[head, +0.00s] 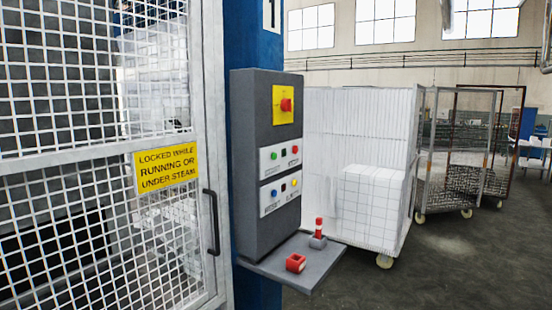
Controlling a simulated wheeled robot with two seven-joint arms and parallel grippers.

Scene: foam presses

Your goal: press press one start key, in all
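A grey control box (256,215) is mounted on the blue post of the press. At its top is a red knob (287,105) on a yellow plate. Below, an upper white plate holds a green button (273,156) and a small red one beside small dark marks. A lower white plate holds a blue button (274,193) and a yellow one (295,183). The labels are too small to read, so I cannot tell which is the start key. Neither of my grippers is in view.
A grey shelf (270,275) below the box bears a red block (295,263) and a red-and-white piece (318,228) on a grey base. A mesh gate (95,90) with a yellow warning sign (166,164) stands left. A wheeled cart of white blocks (370,200) stands right.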

